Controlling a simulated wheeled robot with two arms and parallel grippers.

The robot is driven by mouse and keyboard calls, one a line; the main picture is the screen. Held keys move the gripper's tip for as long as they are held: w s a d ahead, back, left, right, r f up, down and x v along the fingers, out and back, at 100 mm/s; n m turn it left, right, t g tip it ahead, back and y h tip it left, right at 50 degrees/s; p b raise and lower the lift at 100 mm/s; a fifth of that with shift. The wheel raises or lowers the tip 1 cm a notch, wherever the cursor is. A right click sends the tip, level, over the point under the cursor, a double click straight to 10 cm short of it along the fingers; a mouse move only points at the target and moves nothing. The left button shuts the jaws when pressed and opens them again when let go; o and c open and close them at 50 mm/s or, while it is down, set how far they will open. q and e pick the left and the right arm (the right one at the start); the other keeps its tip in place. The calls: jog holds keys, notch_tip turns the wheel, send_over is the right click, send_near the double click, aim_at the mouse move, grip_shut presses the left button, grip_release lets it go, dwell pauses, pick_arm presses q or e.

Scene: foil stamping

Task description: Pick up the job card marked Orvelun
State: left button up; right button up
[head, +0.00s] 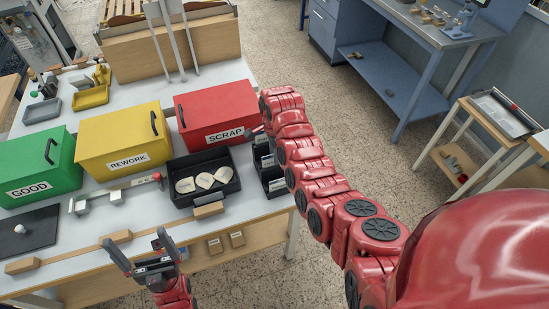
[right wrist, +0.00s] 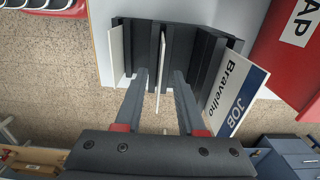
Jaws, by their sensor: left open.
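A dark card rack (head: 272,180) stands at the table's right edge; it also shows in the right wrist view (right wrist: 208,55). A card reading "JOB Bravelho" (right wrist: 232,95) leans at its right side. Another card (right wrist: 160,70) is seen edge-on in the middle, and a third (right wrist: 116,52) edge-on at the left; their names cannot be read. No readable Orvelun marking shows. My right gripper (right wrist: 159,76) is open, its fingers on either side of the middle card, apart from it. My left gripper (head: 143,249) is open and empty before the table's front edge.
A red SCRAP box (head: 215,105), yellow REWORK box (head: 125,135) and green GOOD box (head: 35,165) stand along the table. A black tray (head: 190,198) with pale pieces sits left of the rack.

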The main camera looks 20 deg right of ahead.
jog(key=shift+f, duration=1.15)
grip_shut()
